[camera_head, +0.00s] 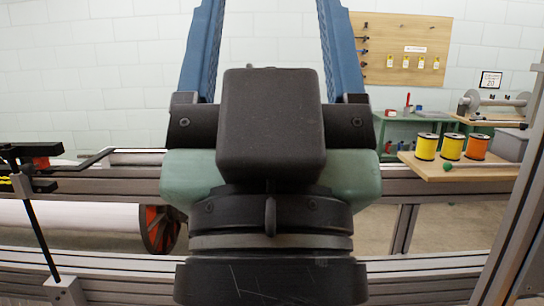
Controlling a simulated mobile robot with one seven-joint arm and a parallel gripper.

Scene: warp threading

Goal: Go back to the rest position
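My gripper (267,30) fills the middle of the head view, seen close up from behind. Its green body and black housing are upright in the picture. Its two blue fingers rise well apart to the top edge, where their tips are cut off. Only pale wall shows in the gap between them, and I see nothing held in the visible part. The gripper hides the middle of the frame behind it.
Grey metal rails (90,262) cross behind my gripper. A black clamp-like part (28,180) stands at left, near a white roller (70,217). At right, yellow and orange spools (451,147) stand on a wooden shelf (440,172) beside a grey bin (508,145) and a metal post (520,215).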

